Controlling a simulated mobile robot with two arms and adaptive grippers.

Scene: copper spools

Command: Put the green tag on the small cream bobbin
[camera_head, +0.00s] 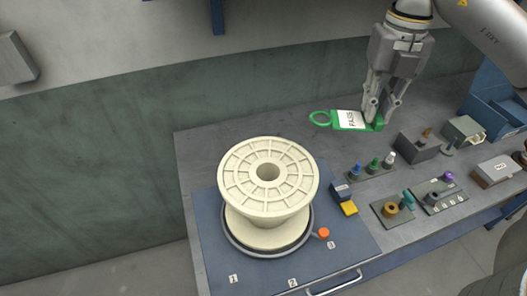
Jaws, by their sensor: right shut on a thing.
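The green tag (348,119) has a ring at its left end and a white label that seems to read "PASS". My right gripper (374,118) is shut on the tag's right end and holds it over the back of the workbench. The cream bobbin (268,178) stands upright on a round dark base on the blue mat (218,262), its top flange and centre hole in clear view. The tag is apart from the bobbin, up and to its right. My left gripper is not in view.
Small pegs (373,165), fixtures and a blue bin (490,108) crowd the bench's right side. The bench's back left is clear.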

